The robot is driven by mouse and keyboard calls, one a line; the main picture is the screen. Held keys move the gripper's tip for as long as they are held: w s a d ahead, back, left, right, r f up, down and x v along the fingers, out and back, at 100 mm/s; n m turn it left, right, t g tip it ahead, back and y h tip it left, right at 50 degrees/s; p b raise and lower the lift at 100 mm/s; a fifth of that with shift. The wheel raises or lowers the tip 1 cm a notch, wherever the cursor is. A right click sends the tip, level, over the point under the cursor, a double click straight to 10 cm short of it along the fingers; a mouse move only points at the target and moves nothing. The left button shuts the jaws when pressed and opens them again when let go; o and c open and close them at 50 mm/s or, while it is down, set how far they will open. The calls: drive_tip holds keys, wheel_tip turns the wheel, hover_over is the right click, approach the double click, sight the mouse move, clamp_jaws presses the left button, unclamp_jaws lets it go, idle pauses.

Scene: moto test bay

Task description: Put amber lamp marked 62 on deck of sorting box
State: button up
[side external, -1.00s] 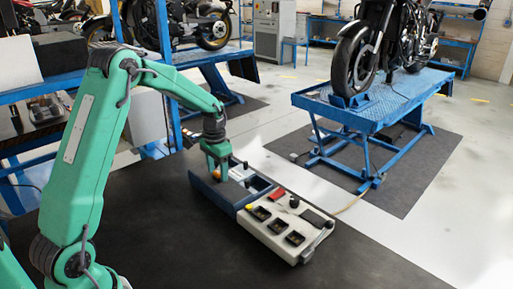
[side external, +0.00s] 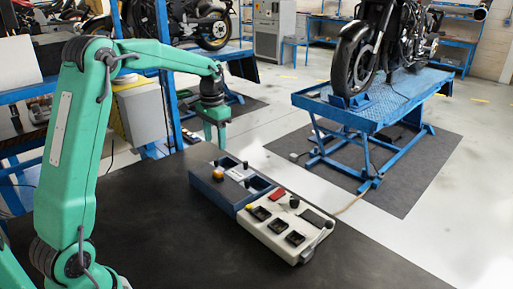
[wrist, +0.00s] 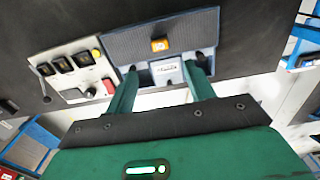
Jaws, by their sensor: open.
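The amber lamp (side external: 218,175) stands on the deck of the blue-grey sorting box (side external: 212,194). In the wrist view the lamp (wrist: 159,45) sits on the bare ribbed deck (wrist: 196,32), near its edge by the compartments. Its number is too small to read. My gripper (side external: 215,143) is above the box, clear of it and apart from the lamp. In the wrist view my gripper (wrist: 166,68) has its two fingers spread, with nothing between them; the box's pale label panel shows behind the gap.
A cream control box (side external: 285,225) with a red block, dark square recesses and a lever stands against the sorting box. Both are on a dark table (side external: 150,225) with free room in front. A blue motorcycle lift (side external: 375,100) stands beyond the table.

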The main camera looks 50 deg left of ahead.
drive_tip(key=shift+r, duration=0.45)
idle(0.3)
drive_tip(key=s+d+r+t, duration=0.3)
drive_tip(key=s+d+r, duration=0.5)
drive_tip(key=s+d, duration=0.3)
drive_tip(key=s+d+f+t, duration=0.1)
drive_tip(key=s+d, duration=0.2)
drive_tip(key=s, duration=0.3)
drive_tip(key=s+d+f+t, duration=0.1)
drive_tip(key=s+d+f, duration=0.1)
drive_tip(key=s, duration=0.4)
drive_tip(key=shift+s+d+t, duration=0.25)
drive_tip(key=shift+d+t, duration=0.05)
drive_tip(key=shift+d, duration=0.2)
drive_tip(key=shift+w, duration=0.1)
drive_tip(key=shift+c, duration=0.2)
